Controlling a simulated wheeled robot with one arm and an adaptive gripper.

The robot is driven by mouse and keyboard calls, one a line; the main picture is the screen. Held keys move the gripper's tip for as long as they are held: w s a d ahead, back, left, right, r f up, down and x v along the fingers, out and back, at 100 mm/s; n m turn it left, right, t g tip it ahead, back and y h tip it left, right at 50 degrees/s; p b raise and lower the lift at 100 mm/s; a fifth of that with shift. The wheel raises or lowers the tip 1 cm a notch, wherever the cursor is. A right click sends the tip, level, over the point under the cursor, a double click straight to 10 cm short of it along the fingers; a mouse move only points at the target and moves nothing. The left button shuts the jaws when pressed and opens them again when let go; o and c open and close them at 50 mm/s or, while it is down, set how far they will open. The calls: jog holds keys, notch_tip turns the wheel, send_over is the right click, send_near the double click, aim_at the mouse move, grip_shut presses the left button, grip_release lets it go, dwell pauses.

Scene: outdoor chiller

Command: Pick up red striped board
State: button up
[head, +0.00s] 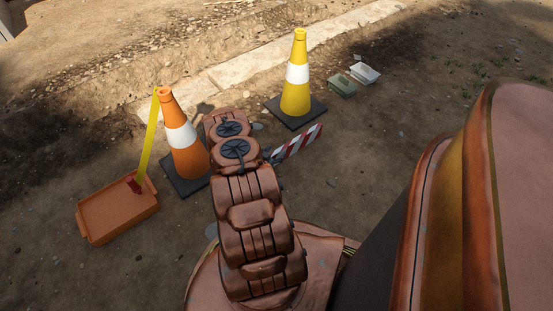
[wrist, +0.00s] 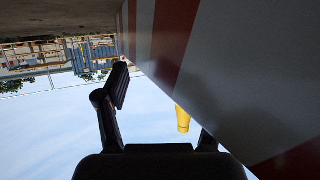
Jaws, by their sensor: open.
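The red and white striped board (head: 298,144) lies low near the ground in the head view, right of my arm and in front of the yellow cone. In the wrist view the striped board (wrist: 225,85) is very close and fills the right side. My gripper (head: 268,156) is at the board's left end in the head view, partly hidden by my arm. In the wrist view my gripper (wrist: 162,105) is open. Its left finger is clear of the board, and the upper part of its right finger is hidden behind the board. I cannot tell whether they touch.
A yellow cone (head: 296,88) stands behind the board and an orange cone (head: 178,141) stands left of my arm. An orange tray (head: 120,217) with a yellow strip rising from it is at left. Small boxes (head: 342,86) lie at back right. Bare dirt surrounds them.

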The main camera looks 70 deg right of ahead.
grip_shut()
dwell(0.6)
